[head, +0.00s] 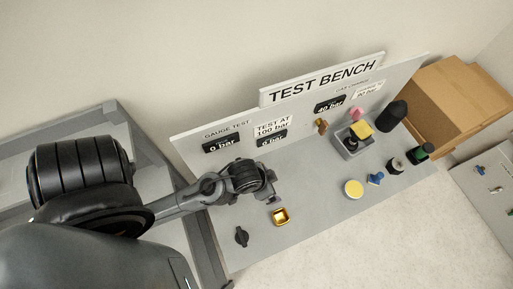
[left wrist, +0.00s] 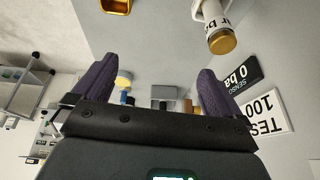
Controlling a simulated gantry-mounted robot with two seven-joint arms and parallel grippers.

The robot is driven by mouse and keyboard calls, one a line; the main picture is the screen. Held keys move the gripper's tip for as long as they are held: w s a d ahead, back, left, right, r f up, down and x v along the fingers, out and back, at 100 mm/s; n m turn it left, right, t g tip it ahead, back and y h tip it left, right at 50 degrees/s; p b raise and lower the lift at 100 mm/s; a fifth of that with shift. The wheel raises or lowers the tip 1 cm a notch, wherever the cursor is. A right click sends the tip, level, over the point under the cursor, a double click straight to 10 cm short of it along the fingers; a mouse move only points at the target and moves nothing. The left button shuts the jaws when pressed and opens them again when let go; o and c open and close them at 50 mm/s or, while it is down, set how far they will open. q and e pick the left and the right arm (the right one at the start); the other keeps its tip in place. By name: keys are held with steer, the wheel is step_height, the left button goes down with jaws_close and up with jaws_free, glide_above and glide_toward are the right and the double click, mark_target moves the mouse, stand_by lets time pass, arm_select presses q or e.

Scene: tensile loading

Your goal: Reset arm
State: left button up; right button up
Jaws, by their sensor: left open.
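My left gripper (head: 272,190) hangs above the left half of the grey test bench (head: 235,245). In the left wrist view its two dark fingers (left wrist: 155,80) stand wide apart, with nothing between them close by. A gold square socket (head: 281,216) is on the bench just below and right of the gripper; it also shows at the top of the left wrist view (left wrist: 117,5). A white cylinder with a gold end (left wrist: 218,35) shows beyond the right finger in the left wrist view. My right gripper is not in view.
A black knob (head: 241,236) is on the bench at front left. A yellow disc (head: 353,188), blue knob (head: 376,178) and grey holder (head: 349,146) stand to the right. The upright panel (head: 200,141) carries displays. A cardboard box (head: 458,100) is beyond the bench.

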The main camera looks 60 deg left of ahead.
arm_select(q)
steer(key=shift+g, duration=0.5)
steer(key=s, duration=0.1)
steer(key=s+r, duration=0.1)
steer(key=s, duration=0.1)
steer(key=s+r, duration=0.1)
steer(key=shift+s, duration=0.15)
step_height(320, 180, up, 8)
steer(key=p, duration=0.7)
steer(key=shift+f+p, duration=0.2)
steer(key=shift+p, duration=0.15)
